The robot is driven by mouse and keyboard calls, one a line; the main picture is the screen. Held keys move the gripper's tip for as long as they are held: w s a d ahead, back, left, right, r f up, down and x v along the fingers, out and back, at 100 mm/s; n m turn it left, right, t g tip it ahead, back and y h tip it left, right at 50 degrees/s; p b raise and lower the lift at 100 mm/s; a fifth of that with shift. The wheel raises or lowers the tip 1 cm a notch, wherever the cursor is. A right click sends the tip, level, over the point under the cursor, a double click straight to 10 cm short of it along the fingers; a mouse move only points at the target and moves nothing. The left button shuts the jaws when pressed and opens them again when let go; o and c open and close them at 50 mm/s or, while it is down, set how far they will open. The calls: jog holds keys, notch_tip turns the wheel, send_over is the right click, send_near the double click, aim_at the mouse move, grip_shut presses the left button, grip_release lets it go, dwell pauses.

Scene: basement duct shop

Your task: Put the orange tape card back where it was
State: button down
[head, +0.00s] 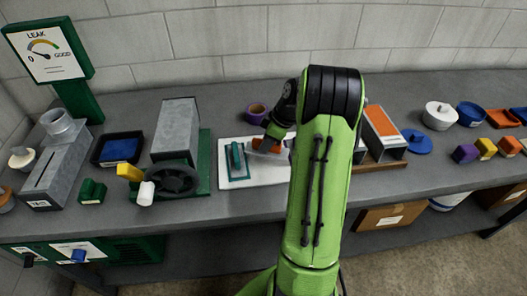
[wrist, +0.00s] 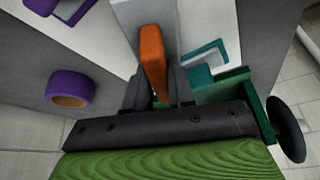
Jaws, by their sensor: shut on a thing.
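The orange tape card (wrist: 152,58) stands out from between the fingers of my gripper (wrist: 160,98) in the wrist view, and the fingers are shut on it. In the head view my gripper (head: 268,146) is low over the white board (head: 262,178), with a little orange showing beside it. My arm hides the board's right part. I cannot tell whether the card touches the board. A purple outline (wrist: 72,8) shows at the wrist view's upper left.
A purple tape roll (head: 256,112) sits behind the board. A grey duct on a green base with a dark handwheel (head: 174,181) stands to the left. An orange-topped duct piece (head: 383,122) and a blue lid (head: 416,142) are to the right.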

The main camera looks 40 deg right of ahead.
jog(key=shift+f, duration=1.05)
jog(key=shift+f, duration=0.1)
jog(key=c, duration=1)
grip_release()
jog(key=shift+o, duration=0.2)
jog(key=p+v, duration=0.3)
jog(key=v, duration=0.9)
jog(key=a+r+m+h, duration=0.15)
jog(key=a+r, duration=0.55)
jog(key=a, duration=0.7)
jog(key=s+a+r+m, duration=0.25)
jog(key=s+a, duration=0.35)
jog(key=a, duration=0.5)
jog(key=s+a+f+m+t+h, duration=0.1)
jog(key=s+a+m, duration=0.1)
jog(key=s, duration=0.8)
jog(key=shift+a+m+t, duration=0.3)
jog(key=shift+a+t, duration=0.1)
jog(key=shift+a, duration=0.5)
